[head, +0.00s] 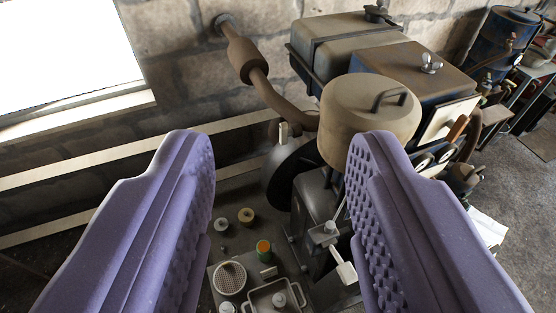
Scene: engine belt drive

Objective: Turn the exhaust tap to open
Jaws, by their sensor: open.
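My gripper (280,140) is open, its two purple ridged fingers wide apart in the foreground with nothing between their pads. Beyond them stands the engine, with a rusty exhaust pipe (290,108) running from a swollen silencer (246,60) on the wall down towards a round tan cover (370,118). A small pale upright piece (284,132) sits by the lower end of the pipe, between the fingers in the picture. I cannot tell whether it is the exhaust tap. A pale metal lever (345,271) slants down the engine's front beside the right finger. The right finger hides part of the engine.
Dark boxy tanks (410,65) stand behind the engine. A stone wall (180,60) and bright window (65,50) close off the back left.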

